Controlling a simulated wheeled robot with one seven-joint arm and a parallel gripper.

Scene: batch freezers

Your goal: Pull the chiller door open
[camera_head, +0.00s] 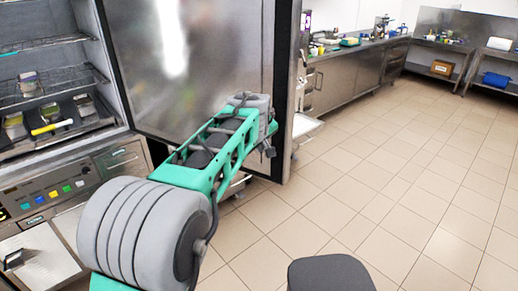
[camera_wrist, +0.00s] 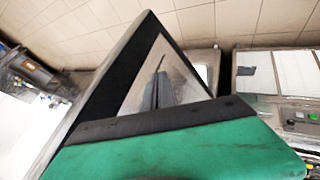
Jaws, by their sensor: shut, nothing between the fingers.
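The chiller door (camera_head: 205,85) stands swung wide open in the head view, with its steel inner face and dark edge strip showing. The chiller's interior (camera_head: 45,60) is exposed on the left. My arm reaches across the front of the door. My gripper (camera_head: 268,152) is near the door's lower right part; whether it touches the door is unclear. The wrist view shows the thin dark fingers (camera_wrist: 160,78) close together, shut and empty, against the door's steel panel (camera_wrist: 142,75). The door handle is not visible.
Wire shelves and small food containers (camera_head: 50,112) are inside the chiller. A panel with coloured buttons (camera_head: 50,192) is below. Steel counters (camera_head: 345,75) line the back. The tiled floor (camera_head: 400,175) on the right is mostly clear; a dark rounded object (camera_head: 330,273) is at the bottom.

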